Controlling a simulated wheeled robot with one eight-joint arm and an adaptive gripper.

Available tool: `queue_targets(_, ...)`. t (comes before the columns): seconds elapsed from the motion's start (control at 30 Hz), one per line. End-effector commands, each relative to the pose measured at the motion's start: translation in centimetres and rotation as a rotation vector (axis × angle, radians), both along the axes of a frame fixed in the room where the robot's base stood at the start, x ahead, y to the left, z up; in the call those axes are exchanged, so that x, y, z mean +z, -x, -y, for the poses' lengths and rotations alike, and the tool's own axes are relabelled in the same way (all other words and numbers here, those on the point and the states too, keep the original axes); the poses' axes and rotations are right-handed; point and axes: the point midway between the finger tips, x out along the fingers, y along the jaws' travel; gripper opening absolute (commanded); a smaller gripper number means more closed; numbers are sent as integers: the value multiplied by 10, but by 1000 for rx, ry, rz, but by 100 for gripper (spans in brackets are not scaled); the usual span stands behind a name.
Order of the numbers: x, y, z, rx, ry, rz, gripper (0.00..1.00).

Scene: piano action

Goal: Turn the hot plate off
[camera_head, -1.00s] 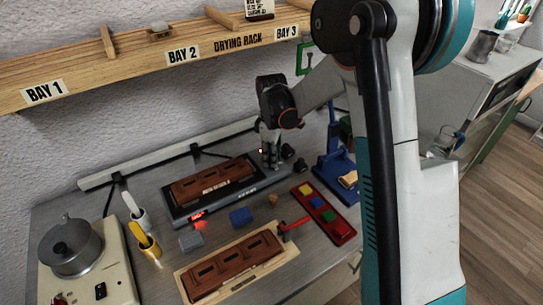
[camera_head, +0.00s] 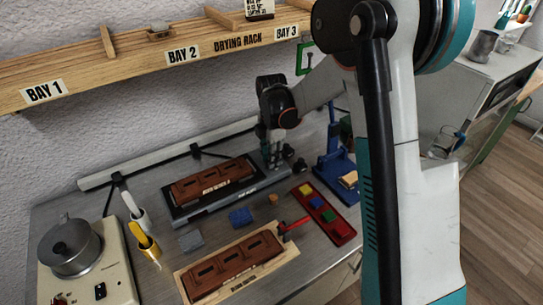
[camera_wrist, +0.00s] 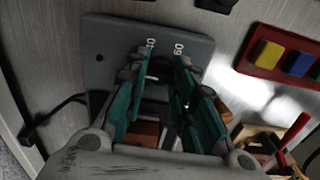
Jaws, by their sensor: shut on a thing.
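The dark hot plate (camera_head: 259,185) lies at the back middle of the bench. A brown slotted block (camera_head: 213,182) rests on it. In the wrist view, the plate's grey control end (camera_wrist: 105,55) carries white number marks beside a dark round knob (camera_wrist: 157,91). My gripper (camera_head: 274,163) is lowered over the right end of the plate. In the wrist view, my gripper (camera_wrist: 158,88) has its teal fingers on either side of the knob and is shut on it. The fingers hide much of the knob, so its pointer cannot be read.
A cream unit (camera_head: 118,270) with a metal pot (camera_head: 72,248) stands at the left. A second brown block (camera_head: 232,265) on a wooden board lies in front. A red tray (camera_head: 338,229) with coloured blocks and a blue stand (camera_head: 333,170) are at right. The drying rack (camera_head: 140,68) hangs above.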

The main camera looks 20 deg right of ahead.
Motion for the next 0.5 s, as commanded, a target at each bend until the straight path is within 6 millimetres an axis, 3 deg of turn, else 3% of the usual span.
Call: queue_targets(0.5, 0, -1, 0, 55, 0, 2, 0)
